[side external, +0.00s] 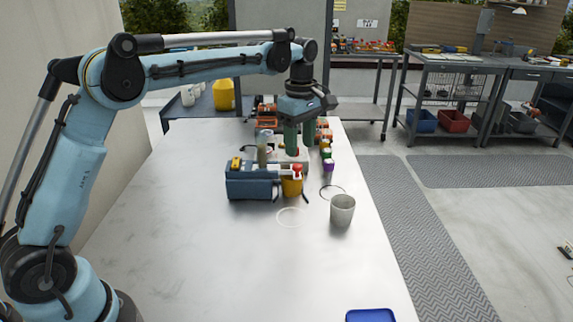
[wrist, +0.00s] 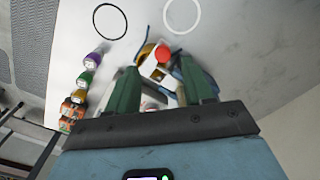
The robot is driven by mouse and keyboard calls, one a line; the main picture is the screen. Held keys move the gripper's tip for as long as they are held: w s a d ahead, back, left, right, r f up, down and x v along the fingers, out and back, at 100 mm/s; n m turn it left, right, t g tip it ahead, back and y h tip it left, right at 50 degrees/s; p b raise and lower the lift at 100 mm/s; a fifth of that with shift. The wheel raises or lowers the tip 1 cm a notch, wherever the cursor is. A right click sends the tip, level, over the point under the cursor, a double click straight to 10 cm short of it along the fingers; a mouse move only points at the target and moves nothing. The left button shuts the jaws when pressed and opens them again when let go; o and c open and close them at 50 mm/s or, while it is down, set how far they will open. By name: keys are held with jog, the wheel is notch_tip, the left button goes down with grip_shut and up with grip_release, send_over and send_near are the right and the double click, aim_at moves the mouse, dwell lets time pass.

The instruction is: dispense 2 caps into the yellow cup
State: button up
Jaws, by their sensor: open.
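The yellow cup (side external: 292,187) stands at the right front of a blue dispenser (side external: 252,185), below its white spout. In the wrist view only a bit of the yellow cup (wrist: 147,49) shows beside the spout. A red button or knob (side external: 297,168) sits at the spout's end; it also shows in the wrist view (wrist: 162,53). My gripper (side external: 298,150) points down with green fingers apart, above and behind the dispenser. In the wrist view the open fingers (wrist: 158,68) frame the red part, with nothing held. The cup's inside and any caps in it cannot be made out.
A grey cup (side external: 342,210) stands to the right. A white ring (side external: 290,217) and a black ring (side external: 333,192) mark the table. Several small coloured containers (side external: 328,162) line the right edge behind. A blue tray (side external: 370,315) lies at the front. The left table is clear.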

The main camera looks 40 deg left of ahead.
aim_at(297, 165)
notch_tip(297, 165, up, 7)
dwell(0.3)
jog(key=shift+f, duration=0.1)
dwell(0.6)
notch_tip(297, 165, down, 12)
jog(key=shift+s+a+f, duration=0.1)
jog(key=shift+s+a, duration=0.05)
dwell(0.7)
grip_shut()
